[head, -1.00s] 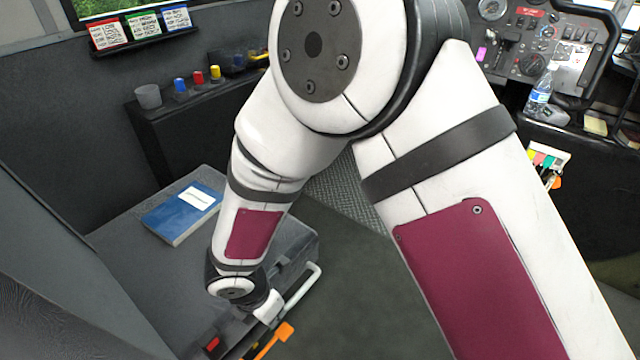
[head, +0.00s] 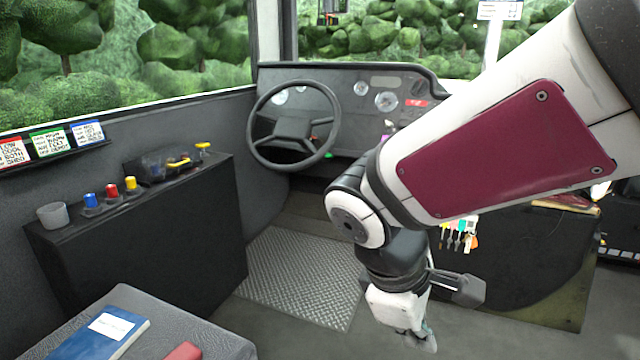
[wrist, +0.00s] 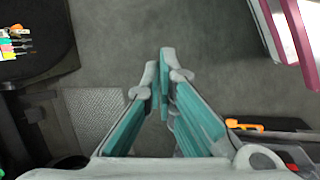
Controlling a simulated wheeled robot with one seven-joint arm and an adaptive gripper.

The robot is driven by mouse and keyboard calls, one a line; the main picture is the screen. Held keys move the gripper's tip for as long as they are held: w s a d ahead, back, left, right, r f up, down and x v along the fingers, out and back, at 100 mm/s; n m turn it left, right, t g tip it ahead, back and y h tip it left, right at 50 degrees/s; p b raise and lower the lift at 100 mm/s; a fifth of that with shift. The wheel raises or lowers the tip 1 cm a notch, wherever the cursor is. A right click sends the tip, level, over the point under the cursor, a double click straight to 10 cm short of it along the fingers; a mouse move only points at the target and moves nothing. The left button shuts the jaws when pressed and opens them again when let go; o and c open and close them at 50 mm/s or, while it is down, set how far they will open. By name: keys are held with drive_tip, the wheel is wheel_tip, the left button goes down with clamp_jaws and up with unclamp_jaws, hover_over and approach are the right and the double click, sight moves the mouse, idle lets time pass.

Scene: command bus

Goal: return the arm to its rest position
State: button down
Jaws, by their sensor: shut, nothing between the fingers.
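My arm stretches in from the right side of the head view, folded with its wrist pointing down. My gripper (head: 418,338) hangs over the open floor, near the dark cabinet on the right. In the wrist view my gripper (wrist: 164,75) shows its teal-padded fingers with the tips together and nothing between them. Grey floor lies below the tips.
A blue book (head: 105,328) lies on the grey bench (head: 205,345) at lower left. A black cabinet (head: 140,230) carries a grey cup (head: 53,214) and coloured knobs. The steering wheel (head: 293,125) stands behind. Keys (head: 460,235) hang on the right cabinet. An orange-handled thing (wrist: 245,126) shows in the wrist view.

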drive_tip(key=s+d+r+m+g+y, duration=0.1)
drive_tip(key=s+d+r+m+y, duration=0.15)
drive_tip(key=s+m, duration=0.5)
drive_tip(key=s+d+r+m+y, duration=0.25)
drive_tip(key=s+m, duration=0.25)
drive_tip(key=s, duration=0.6)
wheel_tip(320, 180, up, 36)
drive_tip(key=d+t+p, duration=0.1)
drive_tip(key=t+p, duration=0.2)
drive_tip(key=p, duration=3.2)
drive_tip(key=shift+r+t+h, duration=0.2)
drive_tip(key=shift+t+h, duration=0.1)
drive_tip(key=shift+h, duration=0.1)
drive_tip(key=shift+n, duration=0.25)
